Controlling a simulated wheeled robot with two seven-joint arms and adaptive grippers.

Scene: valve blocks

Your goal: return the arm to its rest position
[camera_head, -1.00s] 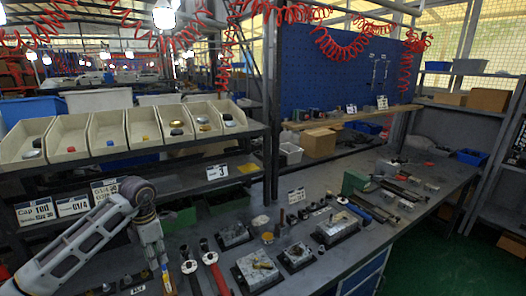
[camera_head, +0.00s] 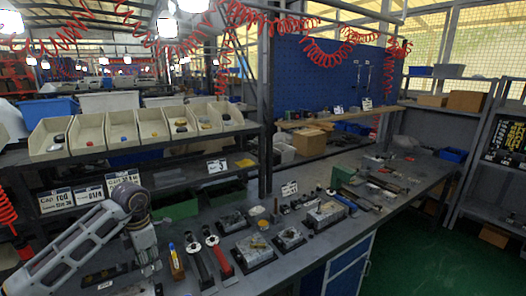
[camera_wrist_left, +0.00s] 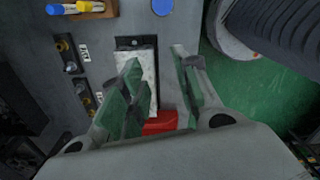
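My left arm comes in from the left in the head view, bent at the elbow. Its left gripper (camera_head: 150,270) points down over the near left part of the bench (camera_head: 345,240), left of a stand with blue and yellow markers (camera_head: 174,260). In the left wrist view the green-padded fingers of the left gripper (camera_wrist_left: 160,80) are apart. A pale flat piece (camera_wrist_left: 150,75) and a red piece (camera_wrist_left: 160,122) show between and beyond them; nothing is clearly held. The right gripper is out of view.
Tools with black and red handles (camera_head: 218,258) lie right of the marker stand. Several valve blocks (camera_head: 251,249) stand along the bench. A shelf with parts bins (camera_head: 88,132) rises behind the arm. Green floor (camera_head: 400,255) is free at the right.

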